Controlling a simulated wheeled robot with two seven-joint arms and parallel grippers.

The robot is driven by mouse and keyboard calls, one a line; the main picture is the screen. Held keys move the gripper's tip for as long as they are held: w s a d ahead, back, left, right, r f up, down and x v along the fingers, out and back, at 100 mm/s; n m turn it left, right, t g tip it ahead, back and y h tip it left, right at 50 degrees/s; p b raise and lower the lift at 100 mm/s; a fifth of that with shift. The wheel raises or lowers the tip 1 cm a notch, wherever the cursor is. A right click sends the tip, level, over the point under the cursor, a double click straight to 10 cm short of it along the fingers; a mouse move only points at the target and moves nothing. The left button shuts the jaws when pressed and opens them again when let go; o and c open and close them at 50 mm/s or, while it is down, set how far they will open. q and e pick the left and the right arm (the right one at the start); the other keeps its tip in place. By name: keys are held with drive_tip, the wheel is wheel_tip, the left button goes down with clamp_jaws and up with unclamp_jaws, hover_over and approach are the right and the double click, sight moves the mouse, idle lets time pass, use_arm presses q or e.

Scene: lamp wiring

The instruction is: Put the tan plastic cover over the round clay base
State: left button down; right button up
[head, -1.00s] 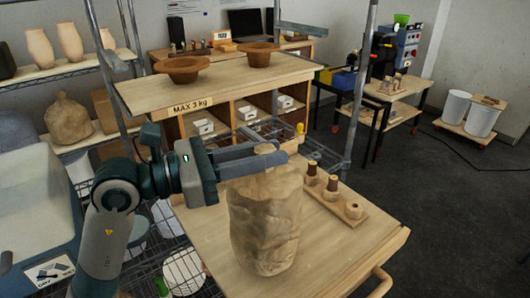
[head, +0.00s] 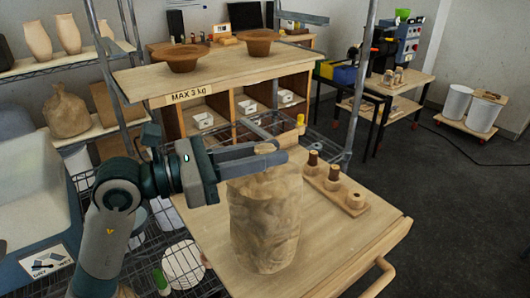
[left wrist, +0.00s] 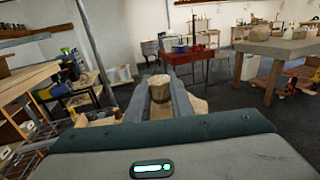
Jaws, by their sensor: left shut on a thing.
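The tan plastic cover (head: 265,222) is a tall, crumpled, bag-like shape, upright over the wooden worktop (head: 340,235). My left gripper (head: 268,158) is shut on its narrow top, with the fingers on either side of it. In the left wrist view the gathered top of the cover (left wrist: 159,88) shows between the two fingers. I cannot tell whether its lower edge touches the worktop. The round clay base is not visible; the cover hides whatever is beneath it. My right gripper is not in view.
A small wooden rack (head: 336,190) with spools stands right of the cover. Behind is a raised shelf (head: 220,75) with two clay bowls (head: 181,58). Metal posts (head: 362,85) flank the worktop. The front right of the worktop is clear.

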use_arm(q)
drive_tip(key=shift+f+b, duration=0.35)
drive_tip(key=shift+f, duration=0.05)
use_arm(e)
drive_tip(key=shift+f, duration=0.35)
use_arm(q)
drive_tip(key=c, duration=1.5)
unclamp_jaws()
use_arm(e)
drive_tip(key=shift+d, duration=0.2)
use_arm(q)
drive_tip(key=shift+b+v, duration=2.4)
drive_tip(key=shift+v, duration=6.35)
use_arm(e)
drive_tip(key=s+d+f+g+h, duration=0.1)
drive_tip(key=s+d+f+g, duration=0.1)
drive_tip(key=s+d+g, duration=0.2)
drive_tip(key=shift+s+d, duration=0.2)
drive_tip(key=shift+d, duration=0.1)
use_arm(q)
drive_tip(key=shift+s+d, duration=0.1)
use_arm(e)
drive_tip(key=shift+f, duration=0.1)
